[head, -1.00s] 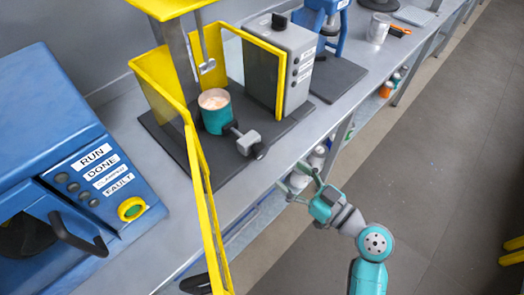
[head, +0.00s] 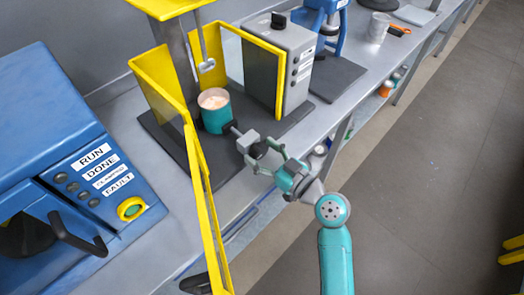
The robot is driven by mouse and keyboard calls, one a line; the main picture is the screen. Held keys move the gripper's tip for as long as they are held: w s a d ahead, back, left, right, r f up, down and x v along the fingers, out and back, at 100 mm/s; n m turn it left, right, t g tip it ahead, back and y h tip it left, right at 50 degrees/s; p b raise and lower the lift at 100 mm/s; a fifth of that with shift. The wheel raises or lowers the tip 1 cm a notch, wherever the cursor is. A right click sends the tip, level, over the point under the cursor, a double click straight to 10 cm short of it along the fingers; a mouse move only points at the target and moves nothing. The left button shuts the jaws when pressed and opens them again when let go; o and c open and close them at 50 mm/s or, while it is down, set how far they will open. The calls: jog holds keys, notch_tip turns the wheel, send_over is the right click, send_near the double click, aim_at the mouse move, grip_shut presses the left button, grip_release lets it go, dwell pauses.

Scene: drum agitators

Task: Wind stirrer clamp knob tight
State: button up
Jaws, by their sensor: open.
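The stirrer's clamp (head: 247,141) is a grey block with a dark jaw against a teal can (head: 215,117). Its dark knob (head: 259,150) is at the front right end, partly hidden by my gripper. The can stands upright on the dark base plate and holds pale contents. The stirrer shaft (head: 204,50) hangs above the can.
A yellow guard frame (head: 205,210) stands open at the left of the stirrer. A grey control box (head: 290,70) is behind it to the right. A blue machine (head: 60,150) with a handle fills the left.

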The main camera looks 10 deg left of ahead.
jog(key=c, duration=1.2)
jog(key=shift+o, duration=0.2)
jog(key=shift+m, duration=0.8)
jog(key=o, duration=1.2)
jog(key=shift+c, duration=0.2)
jog(key=v, duration=1.2)
